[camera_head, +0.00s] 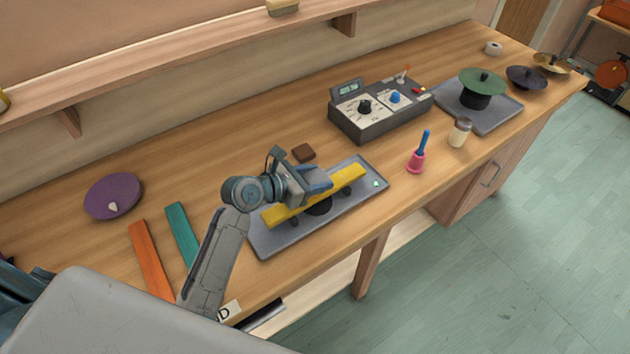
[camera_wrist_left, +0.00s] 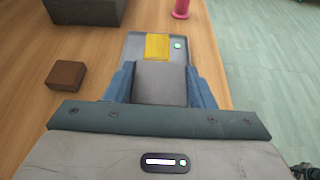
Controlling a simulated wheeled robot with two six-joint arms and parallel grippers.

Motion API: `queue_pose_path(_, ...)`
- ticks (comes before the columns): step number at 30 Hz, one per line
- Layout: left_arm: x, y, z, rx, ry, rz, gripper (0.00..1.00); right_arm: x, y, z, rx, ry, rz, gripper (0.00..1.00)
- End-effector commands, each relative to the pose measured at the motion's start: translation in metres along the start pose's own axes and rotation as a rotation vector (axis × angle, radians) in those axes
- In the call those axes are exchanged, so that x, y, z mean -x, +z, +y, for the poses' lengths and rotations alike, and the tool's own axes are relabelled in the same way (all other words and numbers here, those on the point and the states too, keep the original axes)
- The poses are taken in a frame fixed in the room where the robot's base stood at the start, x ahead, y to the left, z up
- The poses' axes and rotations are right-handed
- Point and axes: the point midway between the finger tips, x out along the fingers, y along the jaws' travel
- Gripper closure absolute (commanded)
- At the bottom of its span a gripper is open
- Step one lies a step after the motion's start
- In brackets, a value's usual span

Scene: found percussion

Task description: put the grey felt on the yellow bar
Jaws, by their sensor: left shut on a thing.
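The yellow bar (camera_head: 345,177) lies across a grey tray (camera_head: 270,241) on dark supports, with its middle partly hidden by my left gripper. My left gripper (camera_head: 318,182) is over the bar. In the left wrist view, its blue fingers (camera_wrist_left: 160,90) are shut on the grey felt (camera_wrist_left: 161,82), a plain grey piece. The yellow bar (camera_wrist_left: 157,46) shows just beyond the felt. I cannot tell whether the felt touches the bar. The felt is hard to make out in the head view. My right gripper is not in view.
A brown block (camera_head: 304,152) lies behind the tray. A dark control box (camera_head: 380,110), a pink bell with a blue handle (camera_head: 418,160) and a jar (camera_head: 460,133) stand to the right. Orange (camera_head: 150,260) and teal (camera_head: 182,235) bars and a purple disc (camera_head: 113,196) lie left.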

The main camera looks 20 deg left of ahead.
Motion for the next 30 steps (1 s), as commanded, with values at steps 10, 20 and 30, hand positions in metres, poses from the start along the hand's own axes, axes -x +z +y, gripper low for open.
queue_pose_path(10, -0.015, -0.028, 0.005, 0.004, 0.000, 0.002, 0.72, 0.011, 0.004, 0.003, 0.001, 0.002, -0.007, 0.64)
queue_pose_path(20, -0.016, -0.033, 0.005, 0.001, 0.001, 0.000, 0.72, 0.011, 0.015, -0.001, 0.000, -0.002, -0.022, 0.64)
queue_pose_path(30, -0.017, -0.034, 0.005, 0.001, 0.001, 0.000, 0.29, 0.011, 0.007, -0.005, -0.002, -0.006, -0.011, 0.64)
